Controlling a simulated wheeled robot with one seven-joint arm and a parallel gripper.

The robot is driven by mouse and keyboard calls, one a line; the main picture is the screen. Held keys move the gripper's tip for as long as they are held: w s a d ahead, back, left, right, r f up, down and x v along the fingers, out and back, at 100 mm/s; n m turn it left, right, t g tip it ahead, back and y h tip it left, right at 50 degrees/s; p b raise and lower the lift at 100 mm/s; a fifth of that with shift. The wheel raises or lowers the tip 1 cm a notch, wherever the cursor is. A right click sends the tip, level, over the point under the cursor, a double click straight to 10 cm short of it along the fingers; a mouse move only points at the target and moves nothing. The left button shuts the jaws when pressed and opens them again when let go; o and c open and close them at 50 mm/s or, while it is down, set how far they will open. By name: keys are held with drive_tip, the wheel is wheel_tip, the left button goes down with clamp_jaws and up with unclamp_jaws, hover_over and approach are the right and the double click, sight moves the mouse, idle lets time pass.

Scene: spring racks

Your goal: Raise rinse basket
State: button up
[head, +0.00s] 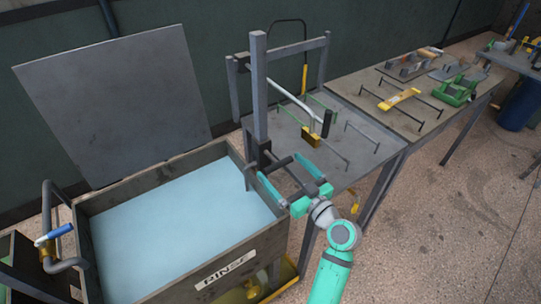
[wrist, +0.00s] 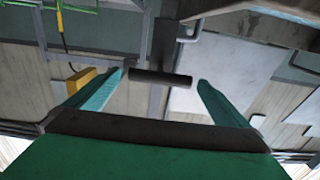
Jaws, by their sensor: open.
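The rinse tank (head: 229,270) is full of pale blue liquid (head: 180,222), and its grey lid (head: 115,100) stands open. I see no basket in the liquid. A grey upright post (head: 259,90) rises at the tank's right back corner. A dark bracket low on it carries a dark bar handle (head: 281,162), and a dark arm (head: 249,178) reaches over the tank. My gripper (head: 287,178) is open just in front of the handle. In the wrist view the handle (wrist: 160,77) lies crosswise between the fingertips, with clear gaps on both sides.
A grey table (head: 370,165) with a bent pipe lever (head: 300,104) and a yellow block (head: 310,137) stands right of the post. Farther back a bench (head: 400,118) carries fixtures and a green tool (head: 459,92). A blue-handled valve (head: 55,236) sits left of the tank.

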drive_tip(key=x, duration=0.6)
drive_tip(key=shift+w+a, duration=0.2)
drive_tip(key=shift+w, duration=0.05)
drive_tip(key=shift+c, duration=0.6)
